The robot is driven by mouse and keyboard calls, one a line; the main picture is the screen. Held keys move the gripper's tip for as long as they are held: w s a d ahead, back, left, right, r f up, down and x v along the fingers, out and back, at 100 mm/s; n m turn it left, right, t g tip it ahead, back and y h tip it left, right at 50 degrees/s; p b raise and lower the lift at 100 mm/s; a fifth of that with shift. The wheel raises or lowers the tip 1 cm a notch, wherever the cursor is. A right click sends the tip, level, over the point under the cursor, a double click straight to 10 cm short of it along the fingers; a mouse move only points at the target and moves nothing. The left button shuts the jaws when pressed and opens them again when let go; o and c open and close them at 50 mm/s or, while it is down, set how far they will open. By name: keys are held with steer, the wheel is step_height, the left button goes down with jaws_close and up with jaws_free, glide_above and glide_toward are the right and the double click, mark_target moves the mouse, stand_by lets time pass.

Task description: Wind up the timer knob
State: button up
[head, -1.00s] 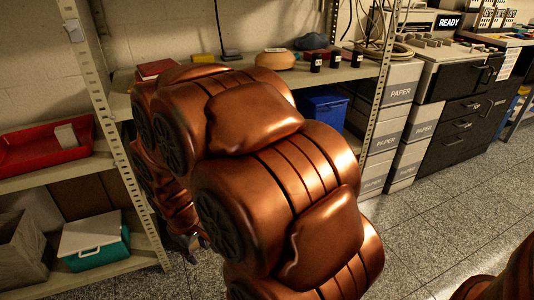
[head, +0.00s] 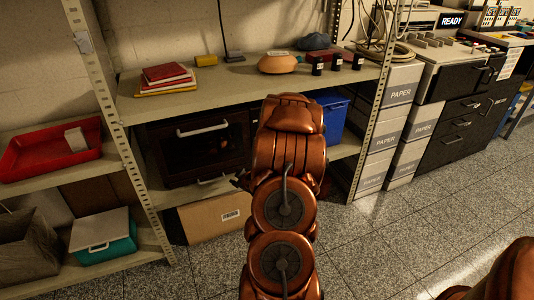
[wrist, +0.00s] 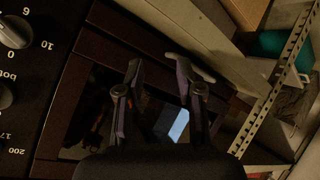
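A dark toaster oven (head: 172,158) stands on the middle shelf in the head view, with a pale door handle (head: 203,130). My arm covers the oven's right side, so its knobs are hidden there. The wrist view shows the control panel at the left edge. A knob with 0, 6 and 10 (wrist: 14,34) is partly cut off, and another knob (wrist: 4,96) lies below it. My gripper (wrist: 158,72) is open, with its two fingers apart in front of the dark oven door (wrist: 95,85). The door handle (wrist: 203,74) shows beside the right finger. Nothing is between the fingers.
The upper shelf (head: 225,85) above the oven holds red books (head: 166,74), an orange rounded object (head: 278,63) and dark jars. A blue bin (head: 330,112) stands right of my arm. A cardboard box (head: 214,215) lies below. The left shelf post (head: 110,110) is near the oven.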

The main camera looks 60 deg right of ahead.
steer(key=s+d+r+m+t+h+p, duration=0.2)
steer(key=s+d+t+h, duration=0.25)
steer(key=s+d, duration=0.55)
steer(key=shift+h, duration=0.45)
steer(key=shift+b+x, duration=0.4)
steer(key=shift+x, duration=3.4)
steer(key=shift+w+a+r, duration=0.1)
steer(key=shift+a, duration=0.05)
steer(key=shift+c, duration=0.3)
jaws_close()
